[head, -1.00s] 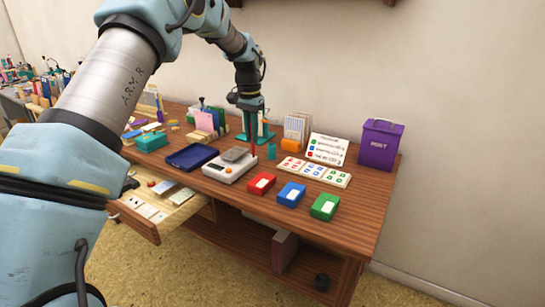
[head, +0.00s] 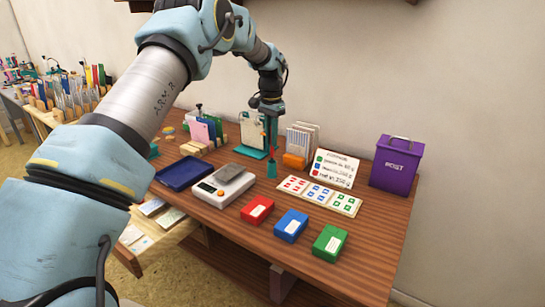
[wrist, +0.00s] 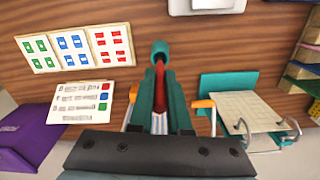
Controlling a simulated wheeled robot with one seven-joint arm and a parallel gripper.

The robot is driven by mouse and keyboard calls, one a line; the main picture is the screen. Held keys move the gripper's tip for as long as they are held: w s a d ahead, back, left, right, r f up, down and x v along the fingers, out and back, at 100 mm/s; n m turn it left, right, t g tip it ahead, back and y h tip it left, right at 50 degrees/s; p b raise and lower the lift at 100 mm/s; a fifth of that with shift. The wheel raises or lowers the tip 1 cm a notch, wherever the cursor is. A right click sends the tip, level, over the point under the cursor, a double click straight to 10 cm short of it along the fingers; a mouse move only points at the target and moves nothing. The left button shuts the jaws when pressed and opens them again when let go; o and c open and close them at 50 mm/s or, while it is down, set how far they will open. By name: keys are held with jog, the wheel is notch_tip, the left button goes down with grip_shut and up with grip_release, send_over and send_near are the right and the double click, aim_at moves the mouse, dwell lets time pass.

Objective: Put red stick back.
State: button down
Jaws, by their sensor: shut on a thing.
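My gripper (head: 270,122) points down over the back middle of the desk. It is shut on the red stick (head: 273,140), which hangs upright below the fingers. A small teal cup (head: 271,170) stands on the desk just under the stick. In the wrist view the red stick (wrist: 160,82) shows between my teal fingers (wrist: 160,108), and its far end lines up with the cup (wrist: 160,49). I cannot tell whether the tip is inside the cup or just above it.
A scale (head: 221,190) and a blue tray (head: 185,174) are left of the cup. A teal clipboard stand (head: 252,152), orange-based card rack (head: 294,160) and sign (head: 334,170) are close behind. Red, blue and green inkpads (head: 291,226) line the front. A purple bin (head: 394,165) is at right.

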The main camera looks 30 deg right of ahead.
jog(key=shift+f+p, duration=0.55)
jog(key=shift+f, duration=2.45)
jog(key=shift+f, duration=0.1)
jog(key=c, duration=0.9)
grip_release()
jog(key=shift+o, duration=0.2)
notch_tip(320, 180, up, 12)
jog(key=shift+r+b, duration=0.15)
jog(key=shift+b, duration=0.85)
